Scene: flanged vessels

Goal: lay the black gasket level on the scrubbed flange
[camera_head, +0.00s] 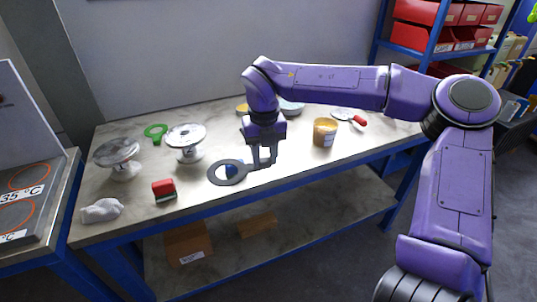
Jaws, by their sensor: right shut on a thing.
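The black gasket (214,175) is a flat ring with a tab, over the front middle of the table. My right gripper (262,165) points down and is shut on its tab. The ring looks roughly level; its height above the table is hard to tell. A flanged vessel (186,136) stands left of and behind the gasket, apart from it. A second flanged vessel (117,152) stands further left. My left gripper is out of view.
A red brush (163,188) and a white cloth (101,210) lie in front. A yellow tin (325,132) and a red-handled tool (358,120) are at right. A pale round thing (292,107) is partly hidden behind my arm.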

